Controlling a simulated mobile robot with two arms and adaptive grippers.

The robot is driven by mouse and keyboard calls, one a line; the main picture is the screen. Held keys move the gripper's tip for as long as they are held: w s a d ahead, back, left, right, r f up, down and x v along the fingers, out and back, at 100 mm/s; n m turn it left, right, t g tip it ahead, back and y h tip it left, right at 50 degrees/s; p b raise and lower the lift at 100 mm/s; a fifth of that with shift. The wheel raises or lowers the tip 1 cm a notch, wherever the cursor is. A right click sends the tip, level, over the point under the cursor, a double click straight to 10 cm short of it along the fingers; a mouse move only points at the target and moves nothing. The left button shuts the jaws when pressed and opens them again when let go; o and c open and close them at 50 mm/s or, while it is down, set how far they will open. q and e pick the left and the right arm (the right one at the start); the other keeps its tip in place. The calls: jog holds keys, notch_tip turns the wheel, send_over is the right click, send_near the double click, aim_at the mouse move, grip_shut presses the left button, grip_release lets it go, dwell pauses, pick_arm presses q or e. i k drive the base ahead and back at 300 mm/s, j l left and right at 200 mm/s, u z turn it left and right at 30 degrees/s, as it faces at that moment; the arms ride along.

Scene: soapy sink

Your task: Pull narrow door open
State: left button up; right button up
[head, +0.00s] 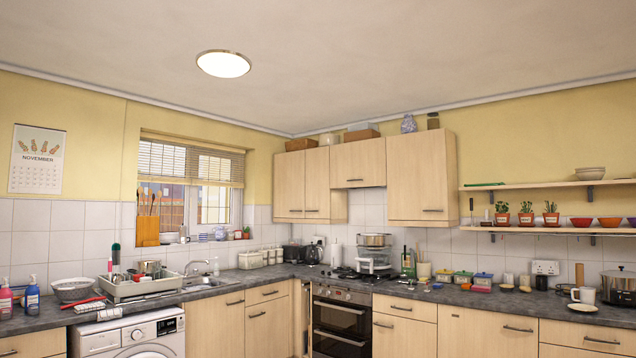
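Neither of my grippers is in view. A narrow light-wood panel (298,318) stands in the base units at the corner, just left of the oven (341,325). It looks like a narrow door, but at this size I cannot tell whether it is fully shut. Upper cabinet doors also show: two slim ones at the left, the left one (289,186) and the one beside it (318,186), a middle one (358,163) and a wide right one (416,178). These look shut. Which door is the narrow one is not certain.
A grey worktop (500,303) runs along both walls. A washing machine (130,337) stands at the lower left. A dish rack (140,287) sits beside the sink (203,281). Pans stand on the hob (352,274). Open shelves (550,229) hold pots and bowls. The floor is out of view.

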aim_at(317, 160)
jog(key=i+j+u, duration=0.4)
jog(key=i+j, duration=0.25)
jog(key=i+j+u, duration=0.1)
jog(key=i+j, duration=0.15)
jog(key=i, duration=0.2)
jog(key=i+j, duration=0.15)
jog(key=i, duration=0.3)
jog(key=i+j+u, duration=0.15)
jog(key=i, duration=0.3)
jog(key=i+l+z, duration=0.15)
jog(key=i+z, duration=0.25)
jog(key=i, duration=0.2)
jog(key=i+z, duration=0.4)
jog(key=i, duration=0.2)
jog(key=i+j+z, duration=0.3)
jog(key=i+z, duration=0.15)
jog(key=i+u, duration=0.1)
jog(key=i, duration=0.65)
jog(key=i+l, duration=0.1)
jog(key=i, duration=0.65)
jog(key=i+u, duration=0.15)
jog(key=i, duration=0.55)
jog(key=l, duration=0.1)
